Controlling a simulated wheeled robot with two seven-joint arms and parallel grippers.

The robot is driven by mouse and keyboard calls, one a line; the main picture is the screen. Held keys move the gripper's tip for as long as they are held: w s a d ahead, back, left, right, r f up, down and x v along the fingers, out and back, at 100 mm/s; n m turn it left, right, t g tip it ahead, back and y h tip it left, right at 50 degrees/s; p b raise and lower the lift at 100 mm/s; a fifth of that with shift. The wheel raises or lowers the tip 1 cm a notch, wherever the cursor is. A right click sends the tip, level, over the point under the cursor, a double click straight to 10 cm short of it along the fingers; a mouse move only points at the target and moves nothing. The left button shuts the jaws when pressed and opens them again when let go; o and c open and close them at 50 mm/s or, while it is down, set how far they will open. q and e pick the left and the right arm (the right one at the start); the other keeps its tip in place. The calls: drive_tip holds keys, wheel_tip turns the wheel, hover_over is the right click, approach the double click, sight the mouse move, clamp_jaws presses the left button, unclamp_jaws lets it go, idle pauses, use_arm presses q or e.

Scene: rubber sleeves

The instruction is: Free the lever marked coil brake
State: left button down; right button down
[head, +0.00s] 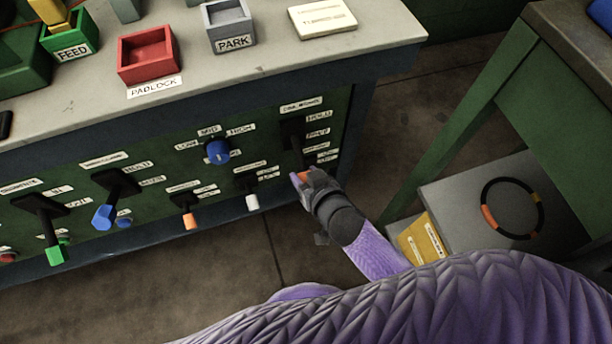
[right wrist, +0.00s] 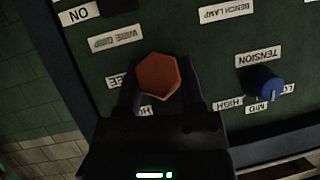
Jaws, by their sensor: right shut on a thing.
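My right gripper (head: 304,182) is at the right end of the dark green control panel (head: 160,155). It is shut on an orange lever tip (head: 297,177), just below a black lever mount (head: 294,132). In the right wrist view the tip is an orange hexagon (right wrist: 158,76) between the fingers of the right gripper (right wrist: 160,92). Labels beside it seem to read FREE (right wrist: 117,82) and HOLD (right wrist: 146,110), the latter partly covered. The lever's name label (head: 301,104) is too blurred to read surely. The lever's shaft is mostly hidden. My left gripper is out of view.
Left along the panel are a blue knob (head: 217,151), white (head: 252,202) and orange (head: 190,221) switches, and blue-tipped (head: 103,216) and green-tipped (head: 55,254) levers. A red box (head: 148,62) stands on top. A banded ring (head: 487,216) lies on a shelf at right.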

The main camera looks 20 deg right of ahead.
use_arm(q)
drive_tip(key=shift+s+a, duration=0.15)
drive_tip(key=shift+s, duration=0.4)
use_arm(e)
drive_tip(key=shift+c, duration=1)
unclamp_jaws()
drive_tip(key=shift+w, duration=0.1)
drive_tip(key=shift+s+r, duration=0.2)
use_arm(q)
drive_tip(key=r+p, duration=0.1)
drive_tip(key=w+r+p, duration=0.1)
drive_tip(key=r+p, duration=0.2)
drive_tip(key=p, duration=0.1)
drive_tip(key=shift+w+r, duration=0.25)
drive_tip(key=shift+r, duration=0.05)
use_arm(e)
drive_tip(key=v, duration=0.9)
drive_tip(key=shift+s, duration=0.25)
drive_tip(key=shift+d, duration=0.15)
